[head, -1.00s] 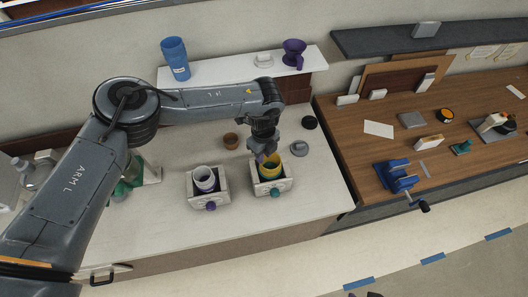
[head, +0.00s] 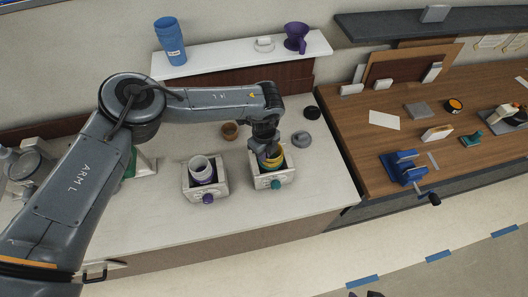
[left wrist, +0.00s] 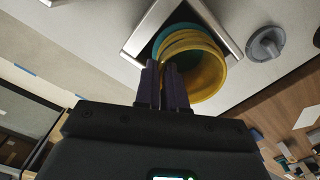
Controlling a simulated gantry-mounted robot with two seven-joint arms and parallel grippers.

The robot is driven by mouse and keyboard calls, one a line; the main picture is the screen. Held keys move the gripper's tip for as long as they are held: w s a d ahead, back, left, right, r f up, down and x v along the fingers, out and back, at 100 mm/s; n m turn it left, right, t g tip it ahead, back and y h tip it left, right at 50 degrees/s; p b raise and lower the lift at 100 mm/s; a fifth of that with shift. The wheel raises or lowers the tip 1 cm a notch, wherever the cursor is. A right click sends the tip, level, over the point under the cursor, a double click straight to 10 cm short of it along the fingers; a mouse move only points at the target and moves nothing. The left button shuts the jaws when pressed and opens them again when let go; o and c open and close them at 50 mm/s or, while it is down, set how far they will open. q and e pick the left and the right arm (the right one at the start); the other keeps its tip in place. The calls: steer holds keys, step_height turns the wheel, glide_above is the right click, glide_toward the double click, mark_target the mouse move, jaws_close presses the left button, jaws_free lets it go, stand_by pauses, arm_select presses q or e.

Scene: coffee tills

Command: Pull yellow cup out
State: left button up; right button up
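The yellow cup (head: 271,164) stands in the right white drawer box (head: 288,179), which has a teal knob. In the left wrist view the yellow cup (left wrist: 198,75) sits with a teal cup (left wrist: 178,33) showing behind its rim. My left gripper (head: 268,154) is down at the cup from above. In the left wrist view its dark fingers (left wrist: 161,66) are close together at the cup's near side, with the cup wall apparently pinched between them. My right gripper (head: 363,294) shows only as two small dark tips, apart, at the bottom edge.
The left drawer box (head: 190,190), with a purple knob, holds white cups (head: 201,170). A brown cup (head: 230,130), a grey round piece (head: 301,139) and a black disc (head: 311,112) lie behind. A shelf (head: 225,58) carries a blue tumbler (head: 170,41) and purple dripper (head: 296,36).

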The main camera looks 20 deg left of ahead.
arm_select(q)
steer(key=shift+w+r, duration=0.1)
jaws_close()
steer(key=shift+r+p, duration=0.65)
steer(key=shift+r, duration=0.1)
stand_by(0.3)
steer(key=shift+r+p, duration=1.45)
steer(key=shift+r, duration=0.35)
